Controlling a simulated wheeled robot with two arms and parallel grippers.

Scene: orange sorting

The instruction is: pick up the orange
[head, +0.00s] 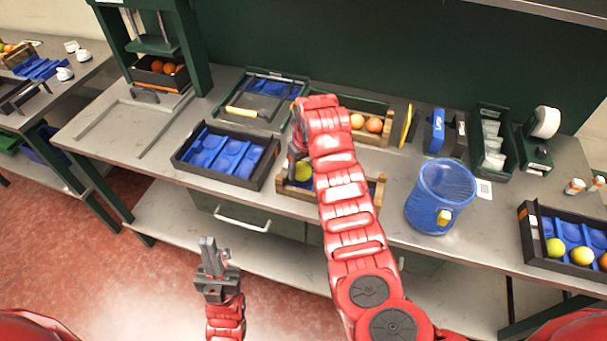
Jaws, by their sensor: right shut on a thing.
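A yellow-green orange (303,172) is in the wooden crate (379,190) at the front middle of the bench, partly hidden by my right arm. My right gripper (292,176) points down at the crate's left end and is shut on this orange. Its fingertips are small and partly hidden, so the exact contact is unclear. My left gripper (208,245) is in front of the bench, over the floor, with its fingers pointing up and nothing visible in them. I cannot tell whether its fingers are apart.
A black tray with blue dimpled inserts (180,158) stands left of the crate. A blue basket (440,198) stands to the right. Another crate (378,104) with oranges is behind my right arm. A tray (524,222) with several fruits is at far right.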

